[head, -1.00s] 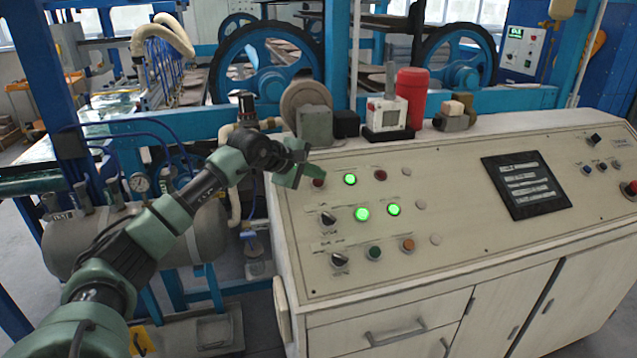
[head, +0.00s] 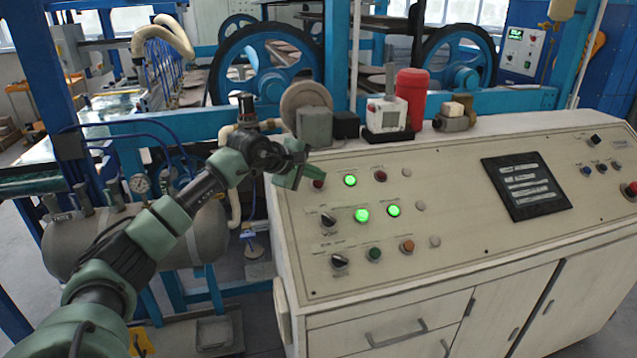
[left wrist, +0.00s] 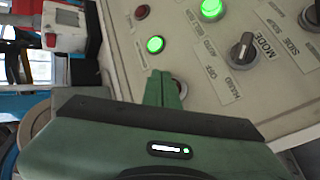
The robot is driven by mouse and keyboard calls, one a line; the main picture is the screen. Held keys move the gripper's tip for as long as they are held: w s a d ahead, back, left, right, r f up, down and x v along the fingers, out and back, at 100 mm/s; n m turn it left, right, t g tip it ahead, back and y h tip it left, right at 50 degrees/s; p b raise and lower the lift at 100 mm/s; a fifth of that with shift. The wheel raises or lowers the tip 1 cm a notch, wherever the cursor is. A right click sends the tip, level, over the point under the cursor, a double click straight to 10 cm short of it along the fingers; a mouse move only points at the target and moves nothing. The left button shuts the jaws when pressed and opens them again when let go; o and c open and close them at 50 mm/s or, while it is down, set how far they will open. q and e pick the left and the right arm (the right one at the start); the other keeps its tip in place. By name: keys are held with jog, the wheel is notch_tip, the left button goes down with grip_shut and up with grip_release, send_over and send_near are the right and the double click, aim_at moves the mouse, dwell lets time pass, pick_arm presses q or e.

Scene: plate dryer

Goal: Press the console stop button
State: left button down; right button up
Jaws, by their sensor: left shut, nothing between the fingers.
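The console's sloped panel (head: 460,205) carries several round buttons and knobs. A red button (head: 319,184) sits at its upper left, partly hidden by my left gripper (head: 308,176). In the left wrist view, my left gripper (left wrist: 162,80) is shut and empty. Its closed fingertips are at the edge of a button (left wrist: 180,88) that they partly cover; whether they touch it is unclear. Another dark red button (head: 381,175) is in the same row, past a lit green one (head: 350,180). A larger red button (head: 631,189) is at the far right. My right gripper is not seen.
Lit green buttons (head: 362,216) and black selector knobs (head: 328,219) lie below the top row. A white-and-red device (head: 387,115) and a red cylinder (head: 412,97) stand behind the panel. A dark display (head: 525,186) is to the right.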

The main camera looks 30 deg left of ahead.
pick_arm(q)
jog(key=shift+f, duration=0.15)
dwell(0.7)
jog(key=shift+w+a+f+b, duration=0.15)
jog(key=shift+f+b, duration=0.05)
jog(key=shift+b, duration=0.1)
jog(key=shift+w+a+f+b, duration=0.2)
jog(key=shift+f+b, duration=0.1)
jog(key=shift+f, duration=0.15)
dwell(0.6)
jog(key=shift+s+r, duration=0.1)
jog(key=shift+s+d+r+p, duration=0.25)
jog(key=shift+d+r+p, duration=0.15)
jog(key=shift+r, duration=0.25)
jog(key=shift+r, duration=0.1)
jog(key=shift+r, duration=0.25)
jog(key=r, duration=0.1)
jog(key=s+d+r+p, duration=0.1)
jog(key=r+p, duration=0.1)
jog(key=shift+s+d+r, duration=0.3)
jog(key=shift+d, duration=0.1)
